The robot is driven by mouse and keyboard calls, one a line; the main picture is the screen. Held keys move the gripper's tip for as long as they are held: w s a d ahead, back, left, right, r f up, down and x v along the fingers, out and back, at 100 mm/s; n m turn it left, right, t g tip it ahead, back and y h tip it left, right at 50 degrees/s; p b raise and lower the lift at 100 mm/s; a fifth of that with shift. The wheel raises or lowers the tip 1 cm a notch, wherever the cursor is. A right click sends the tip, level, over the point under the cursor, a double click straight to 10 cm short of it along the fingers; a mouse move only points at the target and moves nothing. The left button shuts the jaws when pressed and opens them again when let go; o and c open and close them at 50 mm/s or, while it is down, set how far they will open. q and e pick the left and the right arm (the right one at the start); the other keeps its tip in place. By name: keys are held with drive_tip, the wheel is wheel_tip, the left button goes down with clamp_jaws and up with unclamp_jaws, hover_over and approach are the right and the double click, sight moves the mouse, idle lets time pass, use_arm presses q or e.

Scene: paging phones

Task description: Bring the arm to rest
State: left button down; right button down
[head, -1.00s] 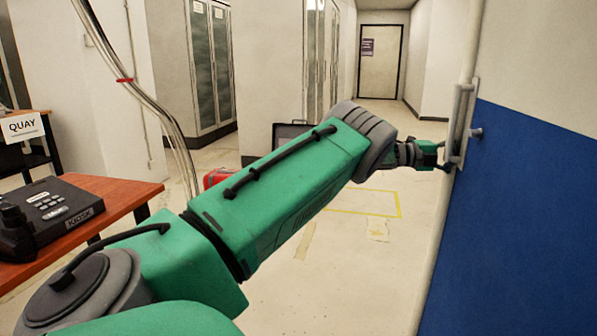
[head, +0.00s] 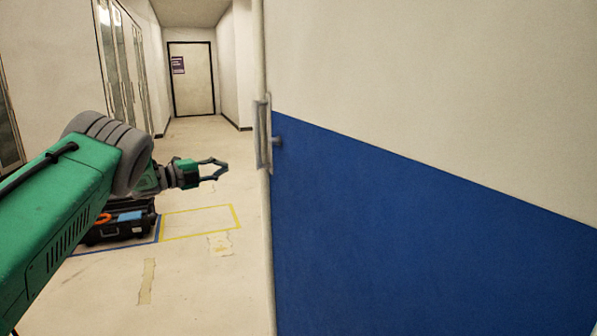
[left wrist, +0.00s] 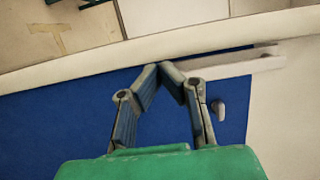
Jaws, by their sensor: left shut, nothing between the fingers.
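My left arm comes in from the left in the head view, and its gripper (head: 222,169) is in the air left of the door's edge. The left wrist view shows the two fingers (left wrist: 162,66) with their tips together and nothing between them. The white and blue door (head: 430,210) fills the right side of the head view, with a pale handle (head: 264,135) at its edge. The handle also shows in the left wrist view (left wrist: 240,65). In the head view the gripper is apart from the handle. My right gripper is not in view.
An open black case (head: 120,222) with blue and orange contents stands on the floor behind my arm. A yellow taped rectangle (head: 200,222) is on the bare floor. A closed door (head: 191,78) is at the corridor's end. Tall cabinets (head: 122,65) line the left wall.

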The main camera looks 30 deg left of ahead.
use_arm(q)
drive_tip(key=s+d+f+n+y, duration=0.1)
drive_tip(key=d+f+n+y, duration=0.15)
drive_tip(key=f+n, duration=0.4)
drive_tip(key=s+d+f+n+y, duration=0.1)
drive_tip(key=d+f+n+y, duration=0.15)
drive_tip(key=f, duration=0.75)
drive_tip(key=s+d+f+n+g+y, duration=0.1)
drive_tip(key=s+d+f+n+g, duration=0.25)
drive_tip(key=s+d+f, duration=0.35)
drive_tip(key=s+d+f+n+g+y, duration=0.2)
drive_tip(key=s+d+f+n, duration=0.3)
drive_tip(key=f, duration=0.4)
drive_tip(key=s+d+f+n+g, duration=0.1)
drive_tip(key=s+d+f+g, duration=0.2)
drive_tip(key=s, duration=0.5)
drive_tip(key=s+d+f+n+g, duration=0.1)
drive_tip(key=s+d+f+n, duration=0.15)
drive_tip(key=s+f, duration=0.4)
drive_tip(key=s+d+r+n+g, duration=0.1)
drive_tip(key=s+d+g, duration=0.2)
drive_tip(key=s, duration=0.8)
drive_tip(key=s+d+g, duration=0.3)
drive_tip(key=s, duration=0.8)
drive_tip(key=shift+d+r+n, duration=0.2)
drive_tip(key=shift+r+n, duration=0.2)
drive_tip(key=shift+d, duration=0.1)
drive_tip(key=shift+w+d+r, duration=0.1)
drive_tip(key=shift+w+d, duration=0.05)
drive_tip(key=shift+d, duration=0.15)
